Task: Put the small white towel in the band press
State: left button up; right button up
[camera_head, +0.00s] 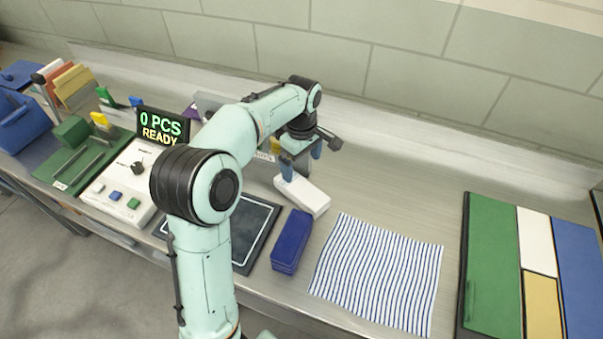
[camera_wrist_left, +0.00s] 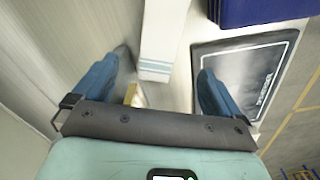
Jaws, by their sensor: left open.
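The small white towel (camera_head: 303,194) lies folded in a narrow block on the table, just in front of my left gripper (camera_head: 302,160). In the left wrist view the white towel (camera_wrist_left: 160,45) has thin grey-blue stripes near its end. That end lies in the gap between the blue fingers of my left gripper (camera_wrist_left: 165,70), which are open and hold nothing. A grey piece of equipment (camera_head: 210,103) stands partly hidden behind my left arm; I cannot tell whether it is the band press. My right gripper is out of view.
A dark blue case (camera_head: 291,240) and a striped cloth (camera_head: 378,272) lie in front of the towel. A dark mat (camera_head: 263,222) is partly behind my arm. A panel with a READY display (camera_head: 163,127) stands left; coloured boards (camera_head: 492,262) lie right.

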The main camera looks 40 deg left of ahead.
pick_arm(q)
notch_tip(320, 180, up, 2)
send_over(302, 188)
jog(key=f, duration=0.7)
jog(key=shift+w+a+f+b, duration=0.15)
jog(key=shift+a+f+b, duration=0.1)
jog(key=shift+a+b, duration=0.15)
jog(key=shift+d+f, duration=0.1)
jog(key=shift+f, duration=0.4)
jog(key=f, duration=0.3)
jog(key=shift+s+d+f, duration=0.25)
jog(key=shift+s+f, duration=0.05)
jog(key=shift+w+f, duration=0.1)
jog(key=shift+f, duration=0.45)
jog(key=shift+r, duration=0.1)
jog(key=c, duration=1.3)
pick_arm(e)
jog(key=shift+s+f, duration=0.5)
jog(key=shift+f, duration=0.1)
